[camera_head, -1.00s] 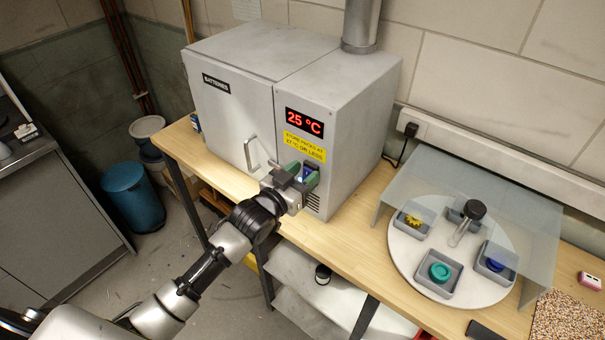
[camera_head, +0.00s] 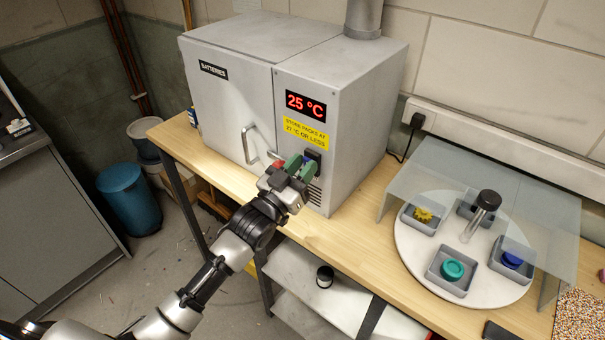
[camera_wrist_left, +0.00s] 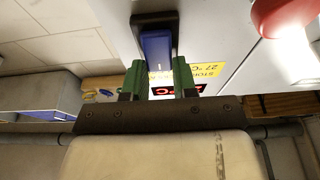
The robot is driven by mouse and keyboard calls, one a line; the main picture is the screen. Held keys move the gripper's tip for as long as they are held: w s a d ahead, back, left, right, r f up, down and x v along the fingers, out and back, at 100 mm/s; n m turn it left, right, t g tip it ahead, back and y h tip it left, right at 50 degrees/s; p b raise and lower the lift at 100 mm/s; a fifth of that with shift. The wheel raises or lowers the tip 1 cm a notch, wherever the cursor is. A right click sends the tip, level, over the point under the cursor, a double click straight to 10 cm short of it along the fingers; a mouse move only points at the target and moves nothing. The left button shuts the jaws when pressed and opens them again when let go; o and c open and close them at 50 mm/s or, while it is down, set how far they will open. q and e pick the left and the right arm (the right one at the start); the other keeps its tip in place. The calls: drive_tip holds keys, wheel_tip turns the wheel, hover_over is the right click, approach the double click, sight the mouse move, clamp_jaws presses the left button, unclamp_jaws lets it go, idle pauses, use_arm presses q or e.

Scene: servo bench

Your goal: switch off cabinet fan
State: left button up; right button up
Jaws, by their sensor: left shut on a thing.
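The grey cabinet (camera_head: 232,110) labelled BATTERIES stands on the wooden bench. Its right panel has a red 25 °C display (camera_head: 306,106), a yellow label (camera_head: 306,132) and a dark switch plate (camera_head: 314,156) below. My left gripper (camera_head: 297,167), with green fingers, is at this plate. In the left wrist view, a blue switch knob (camera_wrist_left: 157,52) on a dark base lies between the fingertips (camera_wrist_left: 158,78), and the gripper is shut on it. The fingers hide part of the knob in the head view. My right gripper is not in view.
A door handle (camera_head: 250,145) and a red part (camera_head: 277,164) are left of my gripper; a red part (camera_wrist_left: 283,16) also shows in the wrist view. At right, a white turntable (camera_head: 412,249) carries grey trays under a clear shield (camera_head: 440,160).

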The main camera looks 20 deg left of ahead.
use_arm(q)
drive_tip(key=o, duration=0.9)
drive_tip(key=shift+s, duration=0.1)
drive_tip(key=shift+b+v, duration=1.4)
drive_tip(key=shift+v, duration=3.95)
